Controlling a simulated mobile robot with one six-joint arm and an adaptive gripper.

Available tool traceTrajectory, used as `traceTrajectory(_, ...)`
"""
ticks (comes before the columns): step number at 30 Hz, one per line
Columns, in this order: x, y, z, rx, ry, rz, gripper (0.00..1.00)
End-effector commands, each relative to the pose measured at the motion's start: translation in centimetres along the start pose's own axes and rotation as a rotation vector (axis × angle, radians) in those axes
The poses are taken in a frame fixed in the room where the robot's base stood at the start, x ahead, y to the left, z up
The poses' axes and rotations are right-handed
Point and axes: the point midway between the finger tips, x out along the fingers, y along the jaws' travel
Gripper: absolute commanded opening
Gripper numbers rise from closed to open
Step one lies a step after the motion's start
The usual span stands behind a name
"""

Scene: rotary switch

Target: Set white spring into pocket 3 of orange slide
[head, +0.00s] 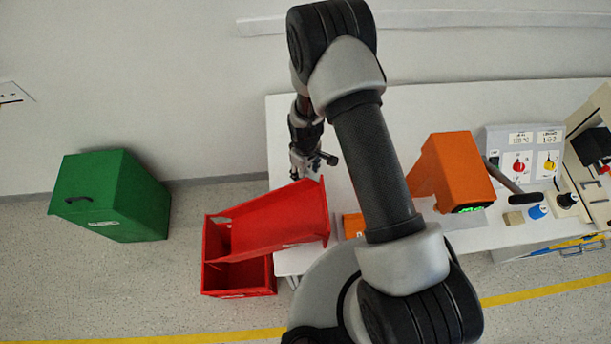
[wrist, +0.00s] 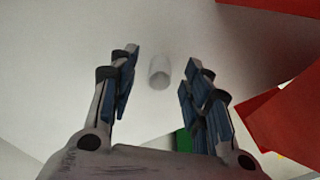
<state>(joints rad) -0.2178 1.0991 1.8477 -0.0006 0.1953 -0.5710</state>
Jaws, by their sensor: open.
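My gripper (head: 322,162) is over the left part of the white table (head: 285,118) in the head view. In the wrist view my gripper (wrist: 157,75) is open and empty, with blue-padded fingers. A small white cylinder (wrist: 159,72), which looks like the white spring, shows on the white surface between and beyond the fingertips. It appears apart from both fingers. I cannot make it out in the head view. A small orange piece (head: 353,225) shows beside my arm, mostly hidden; I cannot tell whether it is the orange slide. No pockets can be made out.
Red bins (head: 265,235) stand at the table's left front, and red walls (wrist: 285,115) fill the wrist view's right side. An orange machine (head: 458,168) with a green display is right of my arm. Beyond it is a switch panel (head: 525,155). A green box (head: 110,195) stands left.

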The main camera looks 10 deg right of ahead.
Motion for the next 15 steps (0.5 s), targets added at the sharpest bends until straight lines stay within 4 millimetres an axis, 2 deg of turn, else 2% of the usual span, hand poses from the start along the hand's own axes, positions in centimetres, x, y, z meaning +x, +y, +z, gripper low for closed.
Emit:
traceTrajectory(3, 0.92, 0.03, 0.01, 0.001, 0.001, 0.001, 0.44)
traceTrajectory(10, 0.94, 0.04, 0.00, 0.000, 0.001, 0.001, 0.44)
traceTrajectory(15, 0.93, 0.03, 0.01, 0.000, 0.001, 0.001, 0.33)
